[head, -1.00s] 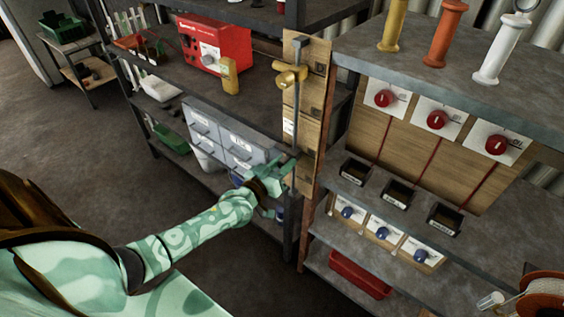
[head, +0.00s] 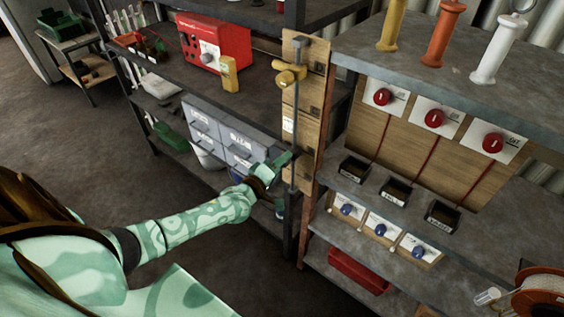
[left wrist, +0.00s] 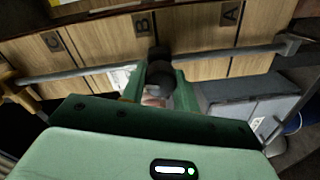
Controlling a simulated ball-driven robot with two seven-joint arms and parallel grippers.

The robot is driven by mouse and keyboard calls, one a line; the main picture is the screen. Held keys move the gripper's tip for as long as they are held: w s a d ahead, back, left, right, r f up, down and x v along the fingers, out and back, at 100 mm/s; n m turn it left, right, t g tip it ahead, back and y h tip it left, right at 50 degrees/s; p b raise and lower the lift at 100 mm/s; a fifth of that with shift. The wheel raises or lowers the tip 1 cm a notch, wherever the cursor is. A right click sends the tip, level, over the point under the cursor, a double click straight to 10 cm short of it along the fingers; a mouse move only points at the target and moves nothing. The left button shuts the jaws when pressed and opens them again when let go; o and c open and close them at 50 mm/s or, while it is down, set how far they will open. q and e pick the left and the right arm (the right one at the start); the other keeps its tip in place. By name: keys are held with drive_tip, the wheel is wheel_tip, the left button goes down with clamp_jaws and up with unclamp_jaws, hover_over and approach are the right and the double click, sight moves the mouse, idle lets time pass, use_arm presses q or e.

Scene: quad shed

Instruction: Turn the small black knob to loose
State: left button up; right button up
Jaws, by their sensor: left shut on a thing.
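The small black knob (left wrist: 159,72) sits on a grey rod (left wrist: 85,72) in the left wrist view. My left gripper (left wrist: 162,88) is shut on this knob, with one green finger on each side. In the head view my left gripper (head: 281,165) is at the lower part of the upright rod (head: 296,110), in front of a wooden board (head: 291,128). The knob is hidden there by the gripper. A brass handle (head: 290,74) is higher on the rod. My right gripper is not in view.
Grey drawers (head: 222,135) stand on the shelf left of the board. A red box (head: 214,42) with a dial and a yellow device (head: 229,73) are above them. To the right, shelves hold red knobs (head: 434,118), blue knobs (head: 381,230) and small black trays (head: 394,193).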

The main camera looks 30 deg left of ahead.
use_arm(q)
drive_tip(key=shift+n, duration=1.1)
drive_tip(key=o, duration=1)
drive_tip(key=s+p, duration=0.1)
drive_tip(key=s, duration=0.4)
drive_tip(key=s+a, duration=0.1)
drive_tip(key=s, duration=0.5)
drive_tip(key=s+p, duration=0.1)
drive_tip(key=s, duration=0.4)
drive_tip(key=shift+s+a+r+p, duration=0.15)
drive_tip(key=shift+a+r+p, duration=0.05)
drive_tip(key=shift+p, duration=0.15)
